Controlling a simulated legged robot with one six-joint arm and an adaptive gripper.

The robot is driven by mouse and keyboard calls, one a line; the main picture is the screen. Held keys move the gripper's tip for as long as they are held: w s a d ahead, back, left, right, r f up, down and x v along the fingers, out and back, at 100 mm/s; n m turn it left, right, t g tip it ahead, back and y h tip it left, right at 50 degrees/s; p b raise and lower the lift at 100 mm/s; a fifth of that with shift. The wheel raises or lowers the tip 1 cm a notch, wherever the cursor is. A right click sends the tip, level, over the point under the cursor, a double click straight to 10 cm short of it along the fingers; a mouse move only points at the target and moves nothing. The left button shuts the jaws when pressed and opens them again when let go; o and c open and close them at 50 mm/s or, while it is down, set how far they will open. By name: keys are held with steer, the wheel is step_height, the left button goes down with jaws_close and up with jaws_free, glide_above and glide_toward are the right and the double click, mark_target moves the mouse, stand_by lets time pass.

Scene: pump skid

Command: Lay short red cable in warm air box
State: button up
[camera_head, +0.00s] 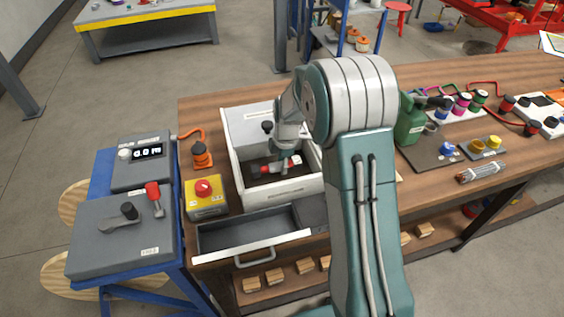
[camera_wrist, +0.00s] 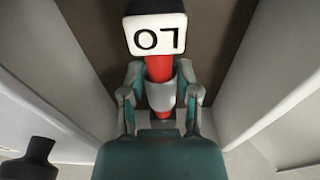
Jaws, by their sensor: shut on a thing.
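The short red cable (camera_wrist: 158,68) has a grey collar and a black end with a white label, which reads LO upside down. My gripper (camera_wrist: 160,97) is shut on the cable at the collar. In the head view my gripper (camera_head: 287,155) reaches down inside the open white warm air box (camera_head: 282,192). The red of the cable (camera_head: 292,161) shows there, low over the dark brown floor of the box. I cannot tell whether the cable touches the floor. My arm hides the right part of the box.
A black knob (camera_head: 267,126) stands at the back of the box. An open grey drawer (camera_head: 245,232) juts out below its front. A yellow box with a red button (camera_head: 204,190) and an orange-black plug (camera_head: 201,155) stand close on the left. A green canister (camera_head: 411,120) is right of my arm.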

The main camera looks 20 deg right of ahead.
steer(key=shift+f, duration=0.75)
steer(key=o, duration=1.1)
steer(key=r, duration=0.7)
steer(key=d+r, duration=0.1)
steer(key=r, duration=0.3)
steer(key=shift+w, duration=0.1)
steer(key=shift+r, duration=0.45)
